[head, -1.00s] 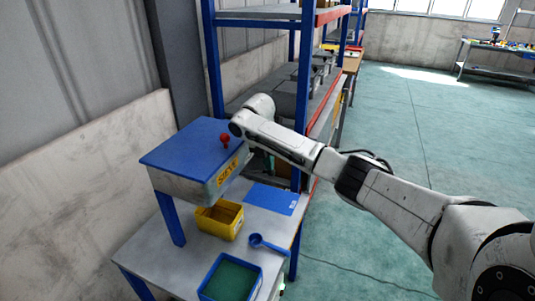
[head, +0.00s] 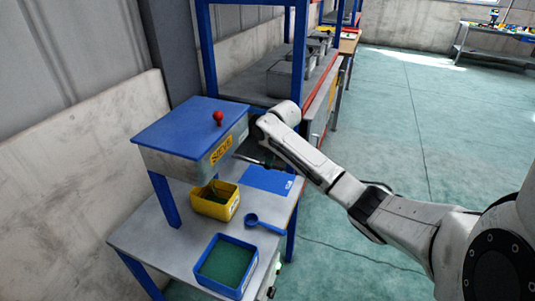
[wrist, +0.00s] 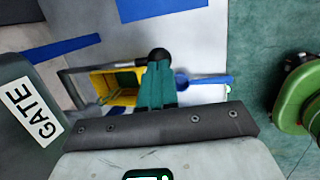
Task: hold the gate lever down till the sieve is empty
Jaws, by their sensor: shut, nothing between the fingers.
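The sieve (head: 185,150) is a grey box with a blue top, a red knob and a yellow SIEVE label, raised on blue legs. Its inside is hidden. In the wrist view a grey box wall with a GATE label (wrist: 36,112) is at left. The thin grey gate lever (wrist: 100,69) runs from there to a black ball end. My gripper (wrist: 158,75) is shut and empty, its teal fingers at the black ball; I cannot tell whether they touch. In the head view my gripper is small and partly hidden, right of the sieve. A yellow bin (head: 216,211) stands under the sieve's front.
A blue tray (head: 205,284) of green material stands at the table's front. A blue scoop (head: 265,226) and a blue mat (head: 266,180) lie on the grey table (head: 170,245). A blue-post shelf (head: 300,60) with grey bins stands behind. Open floor is to the right.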

